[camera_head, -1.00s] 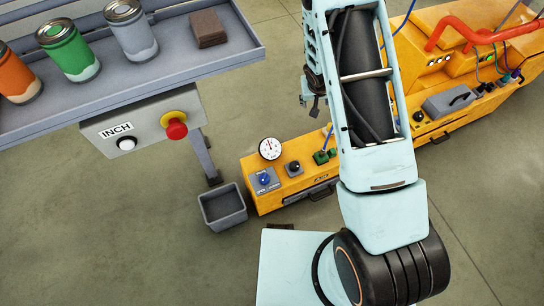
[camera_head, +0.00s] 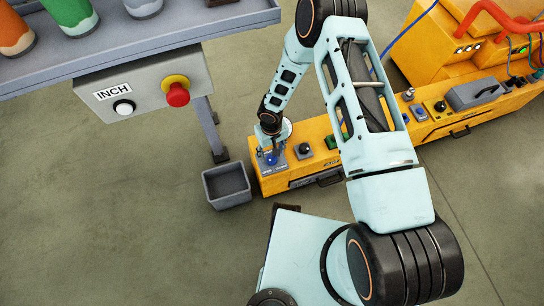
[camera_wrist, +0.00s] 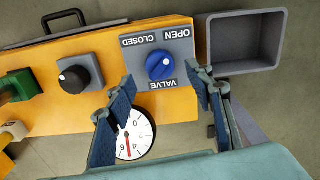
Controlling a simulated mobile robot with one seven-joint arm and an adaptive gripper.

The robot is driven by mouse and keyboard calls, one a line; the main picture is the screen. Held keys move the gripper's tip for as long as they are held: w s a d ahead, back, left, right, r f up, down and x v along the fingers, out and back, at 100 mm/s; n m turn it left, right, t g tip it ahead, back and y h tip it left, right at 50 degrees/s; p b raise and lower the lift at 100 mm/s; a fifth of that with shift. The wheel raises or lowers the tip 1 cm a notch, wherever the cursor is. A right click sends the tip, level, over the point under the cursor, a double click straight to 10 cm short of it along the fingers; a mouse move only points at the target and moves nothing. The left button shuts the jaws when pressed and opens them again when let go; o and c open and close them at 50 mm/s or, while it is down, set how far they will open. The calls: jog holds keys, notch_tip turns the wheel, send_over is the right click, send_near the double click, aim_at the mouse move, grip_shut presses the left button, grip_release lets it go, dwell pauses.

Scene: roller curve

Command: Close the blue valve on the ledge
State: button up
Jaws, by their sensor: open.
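The blue valve (camera_wrist: 160,66) is a round knob on a grey plate (camera_wrist: 136,66) marked OPEN, CLOSED and VALVE, which reads upside down in the wrist view. The white mark on the knob appears to point toward the OPEN side. The plate is on the yellow ledge (camera_wrist: 100,103). My gripper (camera_wrist: 160,76) is open, with one blue-padded finger on either side of the knob in the picture. I cannot tell whether the fingertips touch it. In the head view, my gripper (camera_head: 271,146) is at the blue valve (camera_head: 270,158), partly covering its plate.
A black knob (camera_wrist: 75,77) stands beside the plate. A green part (camera_wrist: 18,86) is farther along the ledge. A white gauge (camera_wrist: 136,138) shows behind one finger. A grey bin (camera_head: 228,201) stands on the floor beside the ledge end. A grey shelf with cans hangs upper left.

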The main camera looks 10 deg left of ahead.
aim_at(272, 157)
notch_tip(272, 157, down, 4)
jog(key=shift+f+b, duration=0.15)
jog(key=shift+b, duration=0.2)
jog(key=shift+c, duration=0.4)
jog(key=c, duration=1.1)
